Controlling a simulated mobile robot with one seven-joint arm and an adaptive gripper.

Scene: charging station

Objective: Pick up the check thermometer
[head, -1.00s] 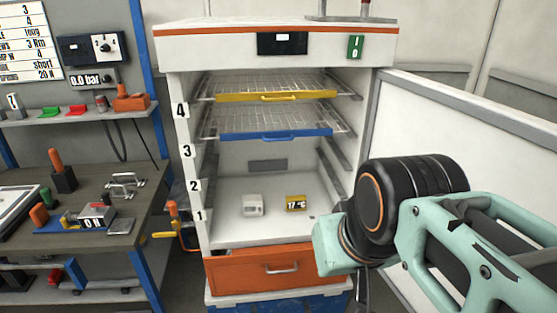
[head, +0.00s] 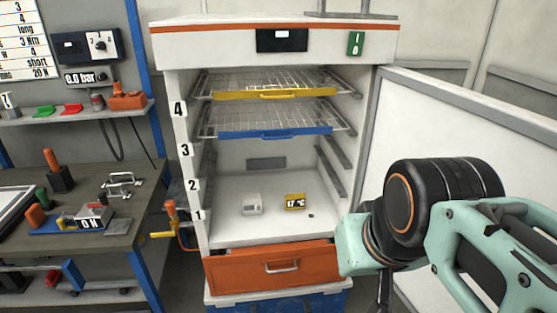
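A small yellow block with a dark display reading about 17 °C (head: 294,201), which looks like the check thermometer, stands on the white floor of the open cabinet. A small white device (head: 252,204) stands to its left, apart from it. My arm reaches in from the right, in front of the cabinet's open door. Only a dark piece of my gripper (head: 384,291) shows below the arm's end, to the right of the orange drawer. Its fingertips are hidden, and it is well apart from the yellow block.
Above are a blue-fronted wire shelf (head: 275,133) and a yellow-fronted one (head: 270,95). The orange drawer (head: 270,266) is below the cabinet opening. The open door (head: 460,125) bounds the right side. A workbench (head: 110,205) with tools stands left. The cabinet floor's front is largely clear.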

